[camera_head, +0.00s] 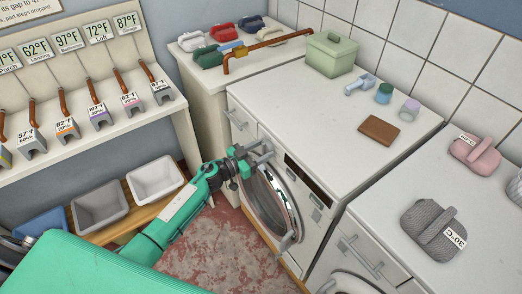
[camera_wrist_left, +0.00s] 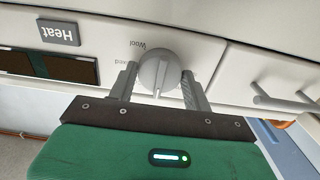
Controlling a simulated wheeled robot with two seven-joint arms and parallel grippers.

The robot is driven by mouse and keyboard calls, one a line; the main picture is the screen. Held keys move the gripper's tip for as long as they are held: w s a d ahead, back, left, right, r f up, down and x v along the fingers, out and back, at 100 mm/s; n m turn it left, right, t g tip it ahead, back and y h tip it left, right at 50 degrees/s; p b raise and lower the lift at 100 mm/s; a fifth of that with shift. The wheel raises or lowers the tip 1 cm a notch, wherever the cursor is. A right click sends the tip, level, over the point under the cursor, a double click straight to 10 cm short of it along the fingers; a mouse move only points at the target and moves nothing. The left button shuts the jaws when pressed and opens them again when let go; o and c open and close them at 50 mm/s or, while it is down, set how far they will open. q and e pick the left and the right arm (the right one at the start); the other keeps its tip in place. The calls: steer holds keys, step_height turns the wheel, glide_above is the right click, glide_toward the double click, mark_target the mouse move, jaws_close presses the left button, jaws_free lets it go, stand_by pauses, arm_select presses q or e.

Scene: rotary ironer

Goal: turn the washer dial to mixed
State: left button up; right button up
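The washer (camera_head: 352,122) is white with a round glass door. Its grey dial (camera_wrist_left: 158,72) sits on the front panel in the left wrist view, with a raised grip bar across it. The label "Wool" shows upside down beside it, and another label ending in "ed" is partly covered by a finger. My left gripper (camera_head: 264,152) is at the washer's front panel, hiding the dial in the head view. In the left wrist view its fingers (camera_wrist_left: 160,84) are spread on both sides of the dial, apart from the grip bar. My right gripper is not in view.
A drawer handle (camera_wrist_left: 285,100) sticks out on the other side. On the washer top are a green box (camera_head: 331,55), a brown wallet-like item (camera_head: 379,130) and small containers.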

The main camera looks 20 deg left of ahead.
arm_select(q)
steer(key=shift+m, duration=0.3)
steer(key=m+b, duration=0.5)
steer(key=m, duration=1.1)
steer(key=shift+f+m, duration=0.1)
steer(key=shift+m, duration=0.6)
steer(key=o, duration=1)
steer(key=shift+c, duration=0.2)
